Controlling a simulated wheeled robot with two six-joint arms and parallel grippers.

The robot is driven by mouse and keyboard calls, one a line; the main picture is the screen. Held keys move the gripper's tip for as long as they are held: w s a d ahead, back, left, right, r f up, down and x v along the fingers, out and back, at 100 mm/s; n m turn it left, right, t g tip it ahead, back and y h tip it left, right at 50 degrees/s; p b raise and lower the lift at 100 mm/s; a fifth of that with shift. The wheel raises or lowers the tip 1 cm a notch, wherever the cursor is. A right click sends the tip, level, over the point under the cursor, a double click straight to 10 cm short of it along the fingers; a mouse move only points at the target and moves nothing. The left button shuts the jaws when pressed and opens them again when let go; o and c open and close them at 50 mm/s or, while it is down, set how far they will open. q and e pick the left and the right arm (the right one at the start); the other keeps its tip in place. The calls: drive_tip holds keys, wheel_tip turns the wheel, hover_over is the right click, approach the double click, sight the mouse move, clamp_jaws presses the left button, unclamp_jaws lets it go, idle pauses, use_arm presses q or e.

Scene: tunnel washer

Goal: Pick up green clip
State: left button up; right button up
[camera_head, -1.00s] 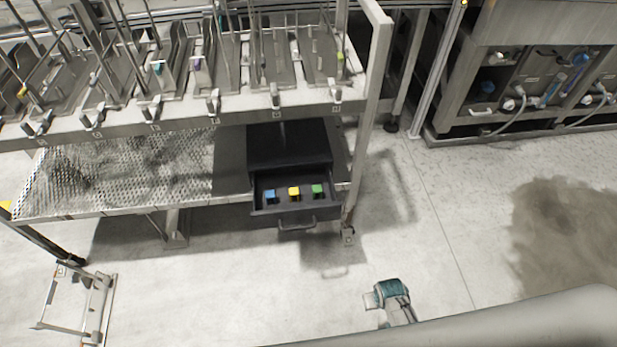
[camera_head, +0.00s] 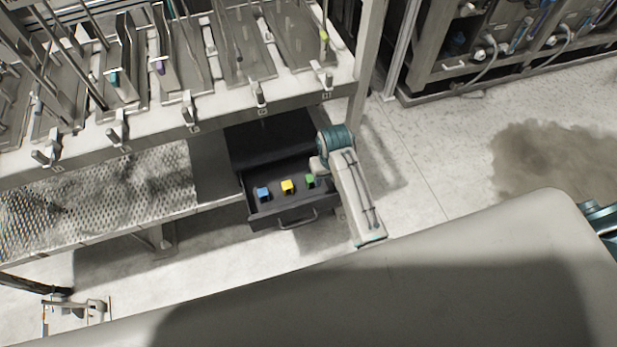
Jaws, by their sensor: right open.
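The green clip (camera_head: 310,181) lies at the right end of a row in an open dark drawer (camera_head: 262,221). A yellow clip (camera_head: 288,186) and a blue clip (camera_head: 263,194) lie to its left. My right arm reaches over the drawer's right side. My right gripper (camera_head: 317,168) is at the arm's end, just above and right of the green clip, open; its fingers are small and partly hidden by the wrist. I cannot tell whether it touches the clip.
The drawer hangs under a steel rack (camera_head: 225,117) with several hooks and upright plates. A perforated shelf (camera_head: 100,195) extends left of it. A rack post (camera_head: 367,60) stands to the right. The floor (camera_head: 440,160) on the right is clear, with a dark stain.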

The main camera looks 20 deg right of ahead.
hover_over(312, 180)
drive_tip(key=shift+s+r+g, duration=0.1)
drive_tip(key=shift+s+g, duration=0.05)
drive_tip(key=shift+g, duration=0.25)
drive_tip(key=shift+a+f, duration=0.1)
drive_tip(key=shift+f, duration=0.25)
wheel_tip(312, 180, down, 4)
drive_tip(key=shift+r, duration=0.1)
drive_tip(key=shift+f, duration=0.6)
drive_tip(key=f, duration=0.4)
drive_tip(key=shift+w+f+b, duration=0.1)
drive_tip(key=shift+w+b, duration=0.15)
drive_tip(key=shift+b, duration=0.05)
drive_tip(key=shift+f, duration=0.4)
drive_tip(key=c, duration=1)
use_arm(q)
drive_tip(key=shift+w+r, duration=0.25)
drive_tip(key=shift+r, duration=0.05)
use_arm(e)
drive_tip(key=shift+c, duration=0.2)
